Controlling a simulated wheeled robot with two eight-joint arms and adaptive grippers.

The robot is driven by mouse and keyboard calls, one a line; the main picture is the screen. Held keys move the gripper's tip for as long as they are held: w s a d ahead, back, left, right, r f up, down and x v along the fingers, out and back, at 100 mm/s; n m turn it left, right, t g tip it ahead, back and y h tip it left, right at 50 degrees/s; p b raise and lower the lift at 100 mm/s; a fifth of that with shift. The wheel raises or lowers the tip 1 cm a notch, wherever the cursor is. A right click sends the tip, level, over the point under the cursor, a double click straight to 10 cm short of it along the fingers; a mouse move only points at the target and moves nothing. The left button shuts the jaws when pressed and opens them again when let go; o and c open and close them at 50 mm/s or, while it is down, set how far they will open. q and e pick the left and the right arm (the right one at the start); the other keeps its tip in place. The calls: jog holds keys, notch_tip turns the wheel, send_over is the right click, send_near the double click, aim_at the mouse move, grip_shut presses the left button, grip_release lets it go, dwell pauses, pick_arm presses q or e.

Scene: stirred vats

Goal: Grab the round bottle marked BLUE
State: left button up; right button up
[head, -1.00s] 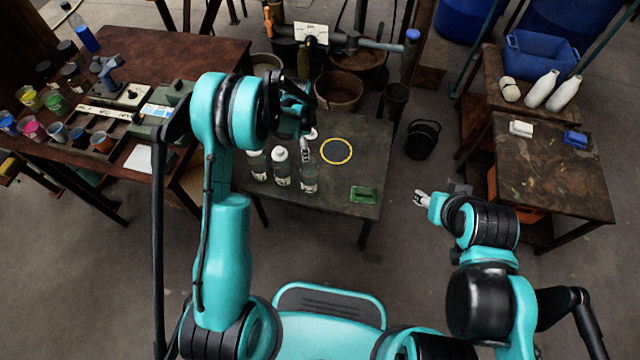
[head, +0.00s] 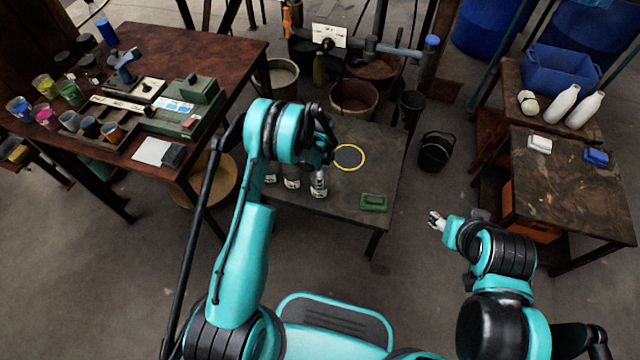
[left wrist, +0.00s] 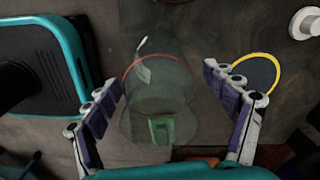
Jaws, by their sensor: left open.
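A yellow-rimmed dark disc (head: 349,157) and a green block (head: 373,202) lie on the low table. A dark table (head: 215,55) with cups and devices stands left. A bench (head: 565,190) with white and blue blocks stands right. A black bucket (head: 435,152) is between.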

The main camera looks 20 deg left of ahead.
pick_arm(q)
jog(key=shift+r, duration=0.15)
jog(key=shift+c, duration=0.4)
jog(key=c, duration=1.6)
jog(key=shift+o, duration=0.2)
